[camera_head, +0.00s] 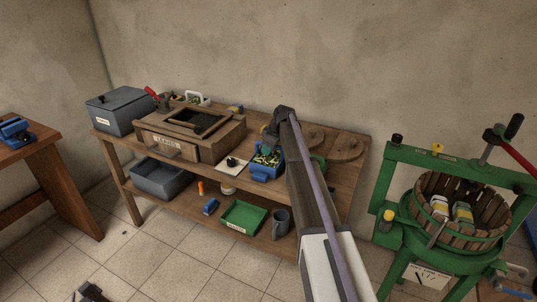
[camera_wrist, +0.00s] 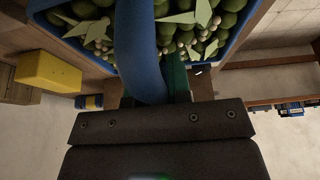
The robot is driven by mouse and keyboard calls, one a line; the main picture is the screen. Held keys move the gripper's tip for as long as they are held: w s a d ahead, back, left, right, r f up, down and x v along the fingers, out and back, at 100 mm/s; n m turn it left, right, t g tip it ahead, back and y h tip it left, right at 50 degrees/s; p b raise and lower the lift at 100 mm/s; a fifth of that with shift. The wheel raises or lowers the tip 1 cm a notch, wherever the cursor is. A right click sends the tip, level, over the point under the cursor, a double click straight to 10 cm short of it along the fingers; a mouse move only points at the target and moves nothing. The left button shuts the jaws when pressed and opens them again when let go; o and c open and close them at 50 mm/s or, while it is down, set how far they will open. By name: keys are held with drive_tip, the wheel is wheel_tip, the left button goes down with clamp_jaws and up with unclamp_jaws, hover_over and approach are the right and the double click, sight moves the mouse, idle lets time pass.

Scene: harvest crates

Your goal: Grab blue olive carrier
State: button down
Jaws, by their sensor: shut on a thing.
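The blue olive carrier (camera_head: 266,174) is at the front edge of the wooden bench's top, filled with green olives and pale leaves. In the wrist view its blue wall (camera_wrist: 245,22) and curved blue handle show, with the olives at the top of the picture. My gripper (camera_wrist: 155,98) is shut on the carrier's handle (camera_wrist: 136,45). The fingertips are mostly hidden behind the handle and the dark gripper body. In the head view my arm comes in from the lower right and partly hides the carrier's right side. I cannot tell whether the carrier touches the bench.
A wooden box (camera_head: 190,140) and a grey lidded bin (camera_head: 120,112) stand left on the bench. A white card (camera_head: 232,165) lies beside the carrier. A green press (camera_head: 395,200) stands right.

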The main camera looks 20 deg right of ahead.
wheel_tip(320, 180, up, 10)
drive_tip(key=p, duration=1)
drive_tip(key=shift+r, duration=0.25)
